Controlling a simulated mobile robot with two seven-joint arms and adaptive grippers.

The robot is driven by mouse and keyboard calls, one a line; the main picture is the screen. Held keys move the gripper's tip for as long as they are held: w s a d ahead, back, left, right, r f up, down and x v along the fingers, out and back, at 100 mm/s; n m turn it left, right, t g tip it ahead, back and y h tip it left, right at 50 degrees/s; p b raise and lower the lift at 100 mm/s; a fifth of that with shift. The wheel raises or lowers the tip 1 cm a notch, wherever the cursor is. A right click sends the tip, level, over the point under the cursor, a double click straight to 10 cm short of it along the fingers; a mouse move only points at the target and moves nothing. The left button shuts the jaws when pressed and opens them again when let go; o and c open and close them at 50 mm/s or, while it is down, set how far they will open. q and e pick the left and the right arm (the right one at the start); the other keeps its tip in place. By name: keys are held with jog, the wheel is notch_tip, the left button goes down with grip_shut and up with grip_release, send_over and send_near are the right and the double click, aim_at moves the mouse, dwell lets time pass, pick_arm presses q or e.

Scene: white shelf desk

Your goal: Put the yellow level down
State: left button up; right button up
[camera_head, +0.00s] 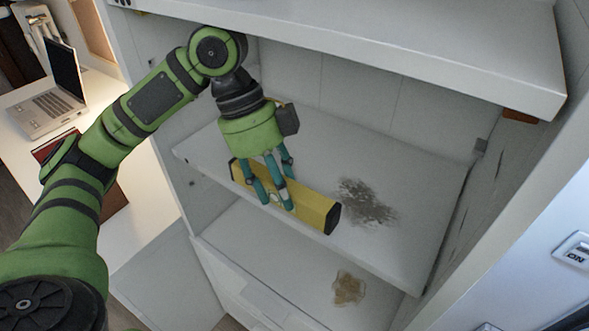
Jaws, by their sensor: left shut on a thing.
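The yellow level (313,206) is a long yellow bar with black ends, in the middle of the head view. It lies roughly level, slanting down to the right in the picture, at the front part of the middle shelf (400,170). I cannot tell whether it touches the shelf or is just above it. My left gripper (275,198) is over the level from above, its teal fingers shut on it left of its middle. The fingers hide part of the level's side. My right gripper is not in view.
A dark stain (366,203) marks the middle shelf right of the level. A lower shelf (290,262) has a brown stain (348,288). The thick top board (400,50) overhangs the space. A laptop (50,100) stands on a white desk at left.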

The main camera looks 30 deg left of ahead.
pick_arm(q)
jog(key=w, duration=0.3)
jog(key=w+p, duration=0.1)
jog(key=shift+w+d+r, duration=0.1)
jog(key=shift+w+d, duration=0.1)
jog(key=shift+d, duration=0.15)
jog(key=shift+f, duration=0.9)
jog(key=shift+s+a, duration=0.1)
jog(key=shift+f, duration=0.1)
jog(key=o, duration=1.2)
jog(key=shift+o, duration=0.2)
